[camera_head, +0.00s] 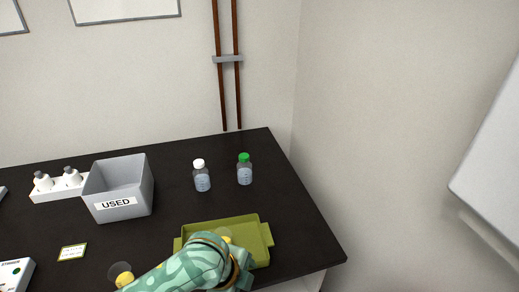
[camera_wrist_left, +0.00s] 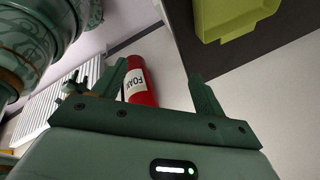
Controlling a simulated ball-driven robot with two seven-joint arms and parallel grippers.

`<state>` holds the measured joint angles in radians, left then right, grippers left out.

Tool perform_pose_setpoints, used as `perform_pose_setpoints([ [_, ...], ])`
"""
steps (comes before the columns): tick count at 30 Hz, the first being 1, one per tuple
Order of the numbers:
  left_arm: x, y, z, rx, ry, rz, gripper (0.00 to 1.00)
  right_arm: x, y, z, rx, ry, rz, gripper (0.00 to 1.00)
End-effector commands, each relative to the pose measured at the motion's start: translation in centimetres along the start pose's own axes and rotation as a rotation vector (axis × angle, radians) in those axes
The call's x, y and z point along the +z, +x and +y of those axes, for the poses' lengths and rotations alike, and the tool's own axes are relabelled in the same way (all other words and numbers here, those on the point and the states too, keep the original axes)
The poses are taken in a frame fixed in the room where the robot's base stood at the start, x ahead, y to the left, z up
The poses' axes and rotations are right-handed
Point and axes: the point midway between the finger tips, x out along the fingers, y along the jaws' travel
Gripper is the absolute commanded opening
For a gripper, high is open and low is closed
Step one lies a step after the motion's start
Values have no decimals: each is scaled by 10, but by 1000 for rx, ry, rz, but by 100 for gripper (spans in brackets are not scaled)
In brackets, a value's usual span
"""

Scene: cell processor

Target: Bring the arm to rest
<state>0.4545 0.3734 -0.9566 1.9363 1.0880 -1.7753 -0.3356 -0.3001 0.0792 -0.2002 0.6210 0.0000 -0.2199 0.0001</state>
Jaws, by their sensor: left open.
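My patterned green left arm comes in from the bottom left in the head view, across the front of the olive-green tray (camera_head: 259,229). Its wrist end is at the tray's front right, and the fingers cannot be made out there. In the left wrist view my left gripper (camera_wrist_left: 158,72) is open, with nothing between its fingers. A red fire extinguisher labelled FOAM (camera_wrist_left: 142,80) shows beyond the fingers, near the floor. The tray (camera_wrist_left: 228,16) is at the top right of that view, apart from the fingers.
On the dark table (camera_head: 165,215) stand a grey USED bin (camera_head: 119,186), a white-capped bottle (camera_head: 202,179), a green-capped bottle (camera_head: 244,170) and a white rack (camera_head: 60,187) with white bottles. A small label card (camera_head: 73,252) lies front left.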

Motion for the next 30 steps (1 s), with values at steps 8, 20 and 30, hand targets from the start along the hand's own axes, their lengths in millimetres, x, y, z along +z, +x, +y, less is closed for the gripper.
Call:
perform_pose_setpoints([
  [8, 45, -35, 28, -322, -573, -62, 72, 1, 0, 0, -1, 0, -2, 36],
  [20, 178, -114, 149, -569, -1078, -524, 72, 1, 0, 0, 0, 0, -1, 36],
  [30, 198, 1, 195, -460, -1150, -514, 72, 5, 24, -2, -2, 0, -6, 36],
])
